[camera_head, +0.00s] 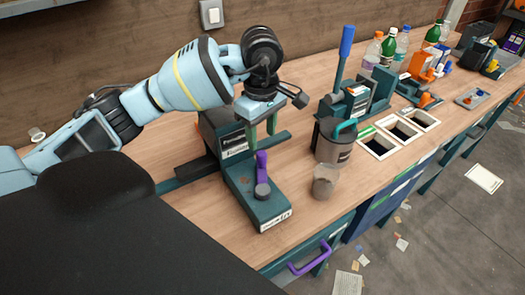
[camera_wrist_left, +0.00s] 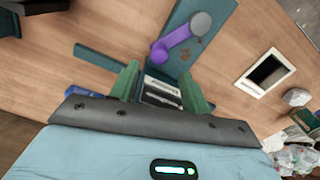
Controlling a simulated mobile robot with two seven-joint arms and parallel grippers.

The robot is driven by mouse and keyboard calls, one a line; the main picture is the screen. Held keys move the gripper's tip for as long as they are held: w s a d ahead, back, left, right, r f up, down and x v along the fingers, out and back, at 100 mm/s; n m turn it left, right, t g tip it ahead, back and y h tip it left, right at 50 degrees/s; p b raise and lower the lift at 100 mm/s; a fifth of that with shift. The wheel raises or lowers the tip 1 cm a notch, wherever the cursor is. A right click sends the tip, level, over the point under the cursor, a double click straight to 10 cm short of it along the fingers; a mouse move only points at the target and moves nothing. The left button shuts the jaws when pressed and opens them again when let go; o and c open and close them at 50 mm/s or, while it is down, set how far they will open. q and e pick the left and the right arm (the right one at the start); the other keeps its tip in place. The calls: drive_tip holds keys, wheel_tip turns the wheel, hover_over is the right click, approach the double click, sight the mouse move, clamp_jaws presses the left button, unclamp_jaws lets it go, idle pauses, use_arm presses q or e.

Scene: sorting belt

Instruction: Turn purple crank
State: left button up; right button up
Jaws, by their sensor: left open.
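The purple crank (camera_head: 262,162) stands on a dark teal machine base on the bench. Its arm ends at a round grey knob (camera_head: 262,191), toward the front of the base. My left gripper (camera_head: 261,131) is just above and behind the crank, with its green fingers pointing down. In the left wrist view the purple crank (camera_wrist_left: 172,43) and its grey knob lie beyond the fingertips of my left gripper (camera_wrist_left: 158,70). The fingers are apart, with nothing gripped between them. My right gripper is not in view.
A grey pot with a teal handle (camera_head: 333,145) and a small cup (camera_head: 325,182) stand right of the base. A blue-handled lever (camera_head: 346,42) rises behind them. Bench openings (camera_head: 398,130) and several bottles are farther right. A purple drawer handle (camera_head: 311,260) is below the front edge.

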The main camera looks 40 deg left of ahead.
sight(262, 154)
use_arm(q)
drive_tip(key=shift+f, duration=3.9)
clamp_jaws()
